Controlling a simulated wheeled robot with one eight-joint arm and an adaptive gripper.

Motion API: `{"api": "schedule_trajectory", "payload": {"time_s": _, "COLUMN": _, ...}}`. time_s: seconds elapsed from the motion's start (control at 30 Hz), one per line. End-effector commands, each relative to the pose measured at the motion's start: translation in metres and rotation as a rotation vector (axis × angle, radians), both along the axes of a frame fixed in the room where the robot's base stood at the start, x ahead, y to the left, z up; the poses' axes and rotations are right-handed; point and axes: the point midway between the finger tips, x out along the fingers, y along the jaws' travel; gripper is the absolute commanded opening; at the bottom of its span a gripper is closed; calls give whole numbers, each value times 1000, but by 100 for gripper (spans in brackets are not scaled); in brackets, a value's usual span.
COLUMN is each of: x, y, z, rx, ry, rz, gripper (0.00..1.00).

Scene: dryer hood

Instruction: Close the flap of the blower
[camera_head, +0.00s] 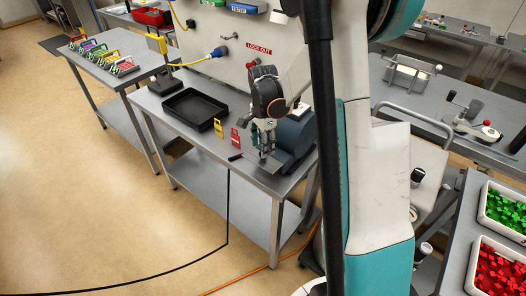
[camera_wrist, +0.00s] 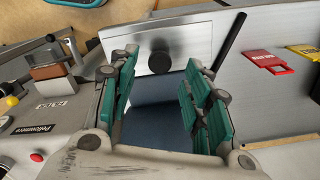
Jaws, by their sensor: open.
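The blower is a dark blue-grey rounded housing (camera_head: 295,138) on the middle bench in the head view. Its blue body (camera_wrist: 155,110) also shows between my fingers in the wrist view. A flat metal plate, seemingly the flap (camera_wrist: 190,35), lies beyond the body, with a dark round knob (camera_wrist: 159,60) in front of it and a black rod handle (camera_wrist: 230,40) at its right. My gripper (camera_head: 264,150) is just left of the blower; in the wrist view my gripper (camera_wrist: 160,95) is open, its teal-padded fingers apart with nothing gripped. Contact cannot be told.
A black tray (camera_head: 193,108), a yellow tag (camera_head: 218,127) and a red tag (camera_head: 235,138) are left of the blower. A white lock-out panel (camera_head: 230,50) stands behind. Bins of green (camera_head: 505,208) and red pieces (camera_head: 498,268) are at right. The floor in front is mostly clear.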

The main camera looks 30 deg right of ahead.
Motion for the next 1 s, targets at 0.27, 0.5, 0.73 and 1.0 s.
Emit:
{"api": "schedule_trajectory", "payload": {"time_s": 0.27, "x": 0, "y": 0, "z": -28, "rx": 0, "ry": 0, "rz": 0, "gripper": 45}}
{"api": "schedule_trajectory", "payload": {"time_s": 0.5, "x": 0, "y": 0, "z": -30, "rx": 0, "ry": 0, "rz": 0, "gripper": 45}}
{"api": "schedule_trajectory", "payload": {"time_s": 0.73, "x": 0, "y": 0, "z": -30, "rx": 0, "ry": 0, "rz": 0, "gripper": 13}}
{"api": "schedule_trajectory", "payload": {"time_s": 1.0, "x": 0, "y": 0, "z": -30, "rx": -3, "ry": -2, "rz": 1, "gripper": 0}}
